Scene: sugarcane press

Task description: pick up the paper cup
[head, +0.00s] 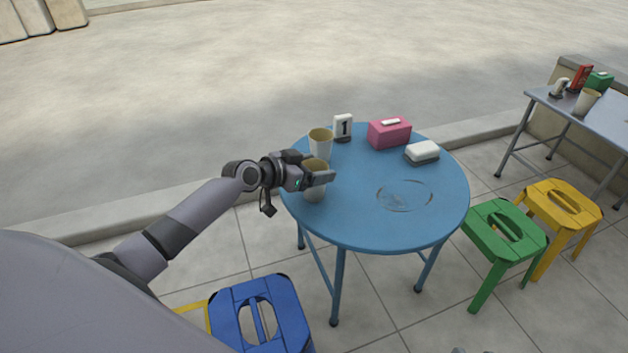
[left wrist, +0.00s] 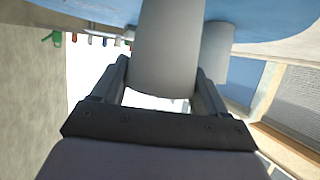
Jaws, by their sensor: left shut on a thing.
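A paper cup (head: 316,190) stands upright at the left side of the round blue table (head: 360,222). My left gripper (head: 318,180) reaches in from the left and is shut on this cup, which is partly hidden behind the fingers. In the left wrist view the cup (left wrist: 166,50) fills the space between the two fingers (left wrist: 160,88). A second paper cup (head: 320,143) stands just behind it on the table and also shows in the left wrist view (left wrist: 216,52).
A number sign (head: 343,127), a pink tissue box (head: 389,133) and a white-topped container (head: 422,152) stand at the table's back. Blue (head: 285,310), green (head: 482,222) and yellow (head: 583,212) stools surround it. A grey table (head: 600,118) stands right. The blue table's front is clear.

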